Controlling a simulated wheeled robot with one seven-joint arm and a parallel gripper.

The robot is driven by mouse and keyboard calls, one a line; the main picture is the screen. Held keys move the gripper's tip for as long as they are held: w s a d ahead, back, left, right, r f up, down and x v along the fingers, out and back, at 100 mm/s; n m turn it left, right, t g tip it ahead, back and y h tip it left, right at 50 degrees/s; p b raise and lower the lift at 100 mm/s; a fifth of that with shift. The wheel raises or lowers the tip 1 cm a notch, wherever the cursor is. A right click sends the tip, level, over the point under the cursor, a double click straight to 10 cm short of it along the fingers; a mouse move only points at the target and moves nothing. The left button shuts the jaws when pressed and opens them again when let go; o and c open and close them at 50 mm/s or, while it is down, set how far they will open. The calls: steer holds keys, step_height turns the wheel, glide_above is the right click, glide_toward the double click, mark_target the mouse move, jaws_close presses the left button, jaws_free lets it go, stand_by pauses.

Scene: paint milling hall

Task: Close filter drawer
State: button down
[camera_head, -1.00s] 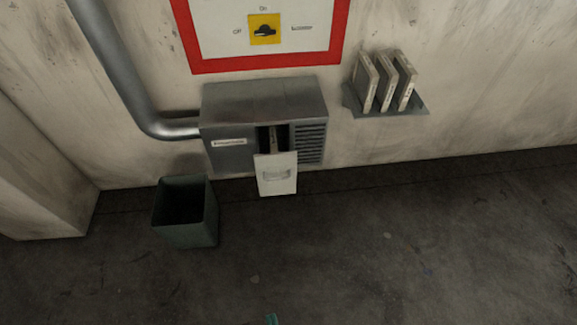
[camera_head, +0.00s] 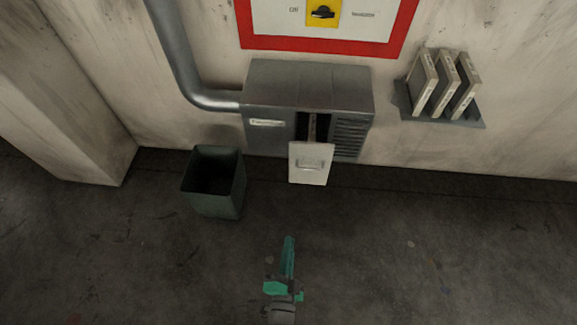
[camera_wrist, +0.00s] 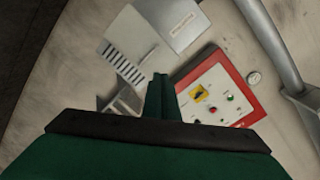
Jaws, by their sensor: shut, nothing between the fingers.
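The filter drawer (camera_head: 310,163) has a pale front plate with a handle. It stands pulled out of the slot in the grey metal housing (camera_head: 300,85) on the wall, and the dark opening shows behind it. My green gripper (camera_head: 289,240) is shut and empty, out in front of the drawer and below it in the head view, apart from it. In the wrist view the gripper's fingers (camera_wrist: 160,78) are together. The housing with its vent slats (camera_wrist: 125,65) shows beyond them there, tilted.
A dark green open bin (camera_head: 213,182) stands on the floor left of the drawer. A wall shelf (camera_head: 440,113) with 3 upright filter panels (camera_head: 443,80) is at the right. A red-framed switch panel (camera_head: 325,45) is above the housing, and a pipe (camera_head: 178,60) enters its left side. Floor at right is clear.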

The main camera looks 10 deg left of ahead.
steer(key=w+a+f+m, duration=0.1)
steer(key=w+m, duration=0.1)
steer(key=w, duration=0.8)
steer(key=w+a+f+m, duration=0.1)
steer(key=w+m, duration=0.2)
steer(key=w, duration=0.8)
steer(key=w+a+f+m+t, duration=0.1)
steer(key=w+m, duration=0.1)
steer(key=w, duration=0.8)
steer(key=shift+w+f, duration=0.2)
steer(key=shift+f, duration=0.1)
